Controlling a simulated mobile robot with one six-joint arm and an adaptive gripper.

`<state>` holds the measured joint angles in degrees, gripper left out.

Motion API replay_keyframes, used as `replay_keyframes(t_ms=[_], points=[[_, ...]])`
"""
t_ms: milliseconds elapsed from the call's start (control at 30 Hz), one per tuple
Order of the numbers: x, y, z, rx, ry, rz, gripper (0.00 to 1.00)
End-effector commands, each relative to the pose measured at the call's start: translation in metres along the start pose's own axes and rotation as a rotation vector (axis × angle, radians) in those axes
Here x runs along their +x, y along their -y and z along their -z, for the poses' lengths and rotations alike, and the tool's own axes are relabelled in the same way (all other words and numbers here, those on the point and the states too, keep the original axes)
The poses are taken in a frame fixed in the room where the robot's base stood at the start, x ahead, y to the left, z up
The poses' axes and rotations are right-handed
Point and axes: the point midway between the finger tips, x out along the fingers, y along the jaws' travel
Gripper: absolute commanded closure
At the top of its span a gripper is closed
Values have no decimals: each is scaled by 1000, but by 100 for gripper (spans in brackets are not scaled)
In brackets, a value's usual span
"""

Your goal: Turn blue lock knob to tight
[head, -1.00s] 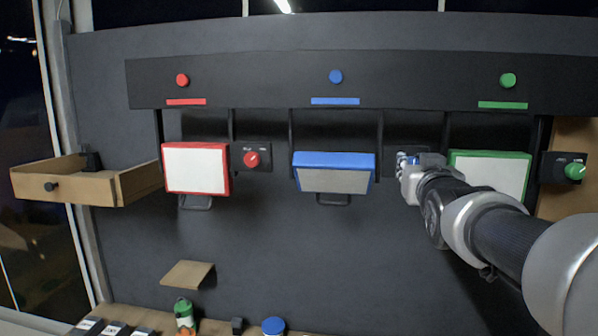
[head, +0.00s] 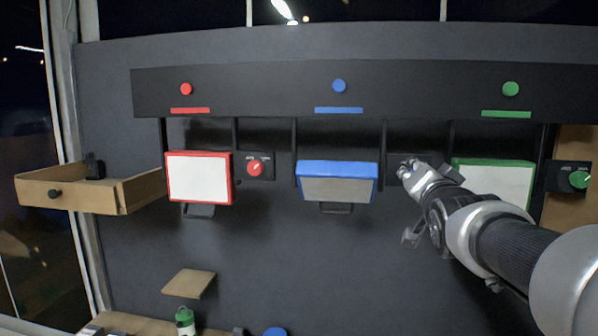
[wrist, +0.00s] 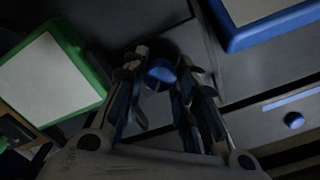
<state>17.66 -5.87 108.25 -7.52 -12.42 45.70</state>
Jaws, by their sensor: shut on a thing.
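The blue lock knob (wrist: 160,73) shows in the wrist view between my two fingers, with a finger on each side of it. In the head view my gripper (head: 407,170) is at the knob's dark plate, right of the blue-framed panel, and hides the knob. My gripper (wrist: 163,68) is shut on the knob in the wrist view. The blue-framed panel (head: 338,184) is tilted, its grey face angled downward. The knob's pointer and its markings cannot be read.
A red-framed panel (head: 198,178) with a red knob (head: 255,168) is at left. A green-framed panel (head: 492,184) is close by my arm, with a green knob (head: 579,180) at right. An open drawer (head: 75,195) juts out at far left. The lower wall is largely clear.

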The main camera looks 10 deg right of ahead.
Motion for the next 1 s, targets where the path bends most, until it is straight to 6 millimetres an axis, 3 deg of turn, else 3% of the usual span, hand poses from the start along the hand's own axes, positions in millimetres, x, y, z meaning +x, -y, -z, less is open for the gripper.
replay_keyframes(t_ms=[533, 567, 833, 1000], points=[[0, 2, 2, 20, -6, 4, 97], [0, 2, 2, 20, -6, 4, 71], [0, 1, 1, 20, -3, 2, 53], [0, 0, 1, 20, -2, 1, 52]])
